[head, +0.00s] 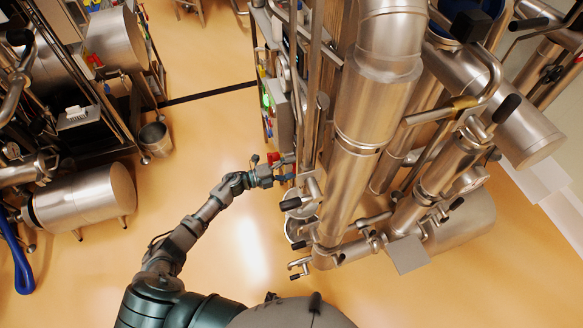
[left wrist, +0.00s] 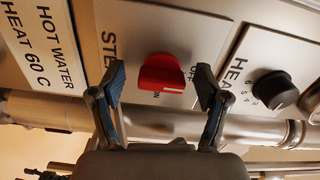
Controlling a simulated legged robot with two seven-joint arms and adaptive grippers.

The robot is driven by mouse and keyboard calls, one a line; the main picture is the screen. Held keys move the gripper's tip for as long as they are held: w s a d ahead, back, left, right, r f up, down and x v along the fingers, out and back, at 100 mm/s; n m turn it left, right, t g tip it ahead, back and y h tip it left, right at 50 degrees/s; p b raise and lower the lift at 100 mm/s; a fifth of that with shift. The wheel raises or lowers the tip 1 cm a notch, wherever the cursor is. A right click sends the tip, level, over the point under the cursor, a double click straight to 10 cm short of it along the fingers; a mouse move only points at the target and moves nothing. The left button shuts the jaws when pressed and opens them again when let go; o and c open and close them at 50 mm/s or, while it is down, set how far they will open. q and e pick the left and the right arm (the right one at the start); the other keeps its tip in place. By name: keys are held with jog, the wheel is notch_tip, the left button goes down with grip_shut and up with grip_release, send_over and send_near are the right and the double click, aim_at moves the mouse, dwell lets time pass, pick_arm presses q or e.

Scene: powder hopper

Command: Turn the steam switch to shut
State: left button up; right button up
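The steam switch is a red knob (left wrist: 164,73) on a grey panel lettered "STE…", with "OFF" partly visible beside it and a short word below that is partly hidden. In the left wrist view, my left gripper (left wrist: 158,88) is open, with one finger on each side of the red knob and a gap to it on both sides. In the head view, my left gripper (head: 279,173) reaches to the red part (head: 273,158) at the left side of the machine. My right gripper is not in view.
A black knob (left wrist: 275,90) on a "HEAT" panel is right of the switch. A "HOT WATER HEAT 60 C" label (left wrist: 42,40) is at left. A metal pipe (left wrist: 60,108) runs below the panels. Large steel pipes (head: 365,120) fill the right; open floor (head: 205,125) lies left.

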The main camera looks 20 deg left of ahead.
pick_arm(q)
jog(key=shift+s, duration=0.1)
jog(key=v, duration=1.2)
jog(key=shift+f, duration=0.1)
jog(key=s+a+f+n+t+y, duration=0.25)
jog(key=f+n+y, duration=0.4)
jog(key=f, duration=0.65)
jog(key=s+a+f+n+t+y, duration=0.1)
jog(key=s+a+f+n+y, duration=0.25)
jog(key=f+n, duration=0.75)
jog(key=s+f+n+g+y, duration=0.3)
jog(key=s+f+g+y, duration=0.15)
jog(key=s+f, duration=1.1)
jog(key=s+d+f+n+g, duration=0.1)
jog(key=s+d+f+g, duration=0.1)
jog(key=s, duration=0.6)
jog(key=s+d+f+n+g, duration=0.2)
jog(key=s+f, duration=0.3)
jog(key=s, duration=0.4)
jog(key=s+d+f+n+g, duration=0.2)
jog(key=s+d+f+g, duration=0.2)
jog(key=s, duration=0.4)
jog(key=shift+s, duration=0.15)
